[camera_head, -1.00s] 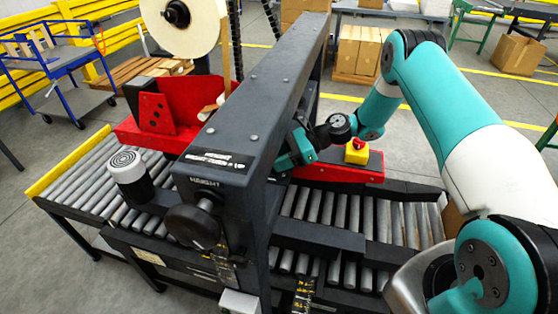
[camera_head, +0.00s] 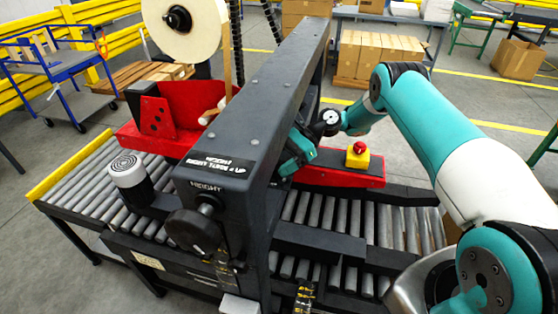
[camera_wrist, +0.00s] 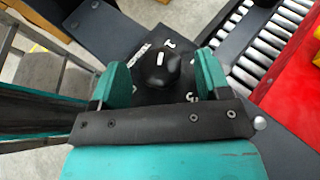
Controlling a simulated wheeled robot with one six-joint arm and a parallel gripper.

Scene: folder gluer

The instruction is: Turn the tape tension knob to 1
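The tape tension knob (camera_wrist: 155,72) is black with a short white pointer line and sits on a dark plate (camera_wrist: 181,73) in the wrist view. White markings on the plate include lettering to the upper left of the knob, a numeral above right that looks like 2, and a partly hidden mark below right. I cannot make out a 1. My gripper (camera_wrist: 163,82) is open, with one teal finger on each side of the knob and gaps visible between. In the head view my gripper (camera_head: 297,152) is partly behind the black machine frame (camera_head: 262,110), and the knob is hidden.
A red emergency stop button on a yellow box (camera_head: 358,154) stands close right of my gripper. The height crank (camera_head: 193,228) is on the frame's near side. Roller conveyors (camera_head: 335,210) run underneath. A red guide (camera_head: 160,120) and tape roll (camera_head: 181,20) are at left.

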